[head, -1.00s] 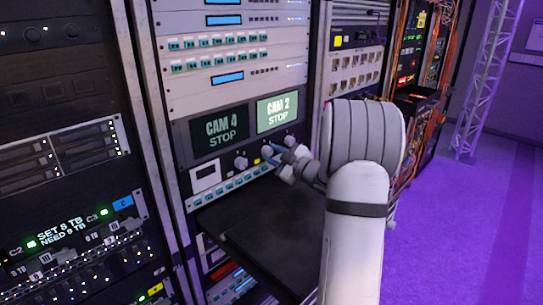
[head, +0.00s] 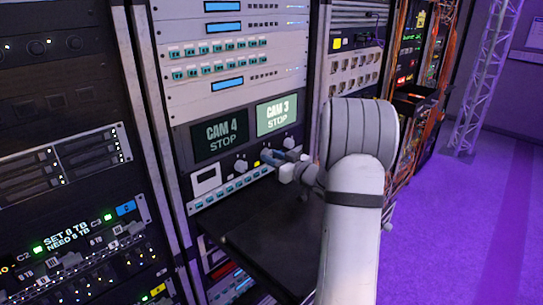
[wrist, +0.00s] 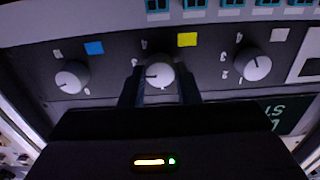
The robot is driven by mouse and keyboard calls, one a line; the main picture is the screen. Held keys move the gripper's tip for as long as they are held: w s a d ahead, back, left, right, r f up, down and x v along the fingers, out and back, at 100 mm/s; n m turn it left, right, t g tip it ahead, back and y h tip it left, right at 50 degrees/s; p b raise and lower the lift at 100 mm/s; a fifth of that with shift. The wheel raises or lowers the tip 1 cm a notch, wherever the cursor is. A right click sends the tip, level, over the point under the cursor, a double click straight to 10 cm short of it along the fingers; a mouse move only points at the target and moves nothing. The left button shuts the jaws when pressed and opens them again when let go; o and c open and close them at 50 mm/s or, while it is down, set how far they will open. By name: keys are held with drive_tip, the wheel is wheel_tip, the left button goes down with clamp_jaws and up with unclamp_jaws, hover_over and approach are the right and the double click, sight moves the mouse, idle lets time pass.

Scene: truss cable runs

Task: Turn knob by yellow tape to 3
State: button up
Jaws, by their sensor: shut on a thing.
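The white knob by the yellow tape (wrist: 160,77) sits between my gripper's fingers in the wrist view, which shows the panel upside down. My gripper (wrist: 160,82) is shut on this knob, a dark finger on each side. The yellow tape (wrist: 187,40) is stuck beside the knob and also shows in the head view (head: 256,163). The knob's dark line appears to point left in the wrist view; some scale numbers are hidden by the fingers. In the head view my gripper (head: 272,158) reaches the panel below the right screen (head: 277,115), which reads "CAM 3 STOP".
One knob by blue tape (wrist: 72,78) and another by white tape (wrist: 252,65) flank the held knob. A dark shelf (head: 262,222) juts out below the panel. Open purple floor (head: 450,240) lies at the right.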

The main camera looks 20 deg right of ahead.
drive_tip(key=shift+a+f+m+p, duration=0.1)
drive_tip(key=shift+f+m+p, duration=0.25)
drive_tip(key=shift+m, duration=0.55)
drive_tip(key=o, duration=1)
drive_tip(key=shift+r, duration=0.25)
drive_tip(key=b+v, duration=0.1)
drive_tip(key=v, duration=0.7)
drive_tip(key=shift+b, duration=0.35)
drive_tip(key=shift+w, duration=0.1)
